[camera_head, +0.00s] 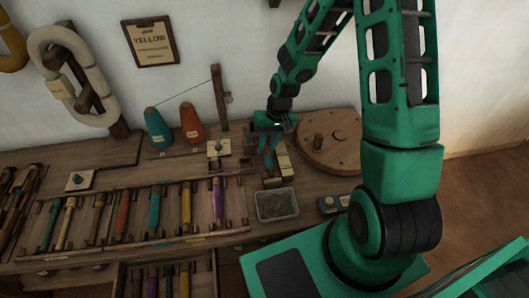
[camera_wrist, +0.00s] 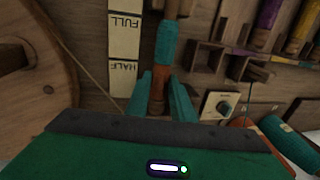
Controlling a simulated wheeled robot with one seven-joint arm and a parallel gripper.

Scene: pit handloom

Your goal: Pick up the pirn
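The pirn (camera_wrist: 166,45), a slim wooden stick with teal thread and a bare brown end, is at the upper middle of the wrist view. My gripper (camera_wrist: 160,85) has its two teal fingers on either side of the brown end. The fingers look very close to it, but whether they press on it is unclear. In the head view my gripper (camera_head: 270,143) points down at the back of the bench, beside the pale FULL/HALF gauge strip (camera_head: 284,162). The pirn is hard to make out there, among the fingers and dark wooden holder.
A round wooden disc (camera_head: 329,140) stands close on the right. A grey tray (camera_head: 277,204) lies in front. A rack with several coloured pirns (camera_head: 154,208) is to the left. Teal (camera_head: 158,127) and orange (camera_head: 192,122) cones stand behind it, with a thread running to a post (camera_head: 219,97).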

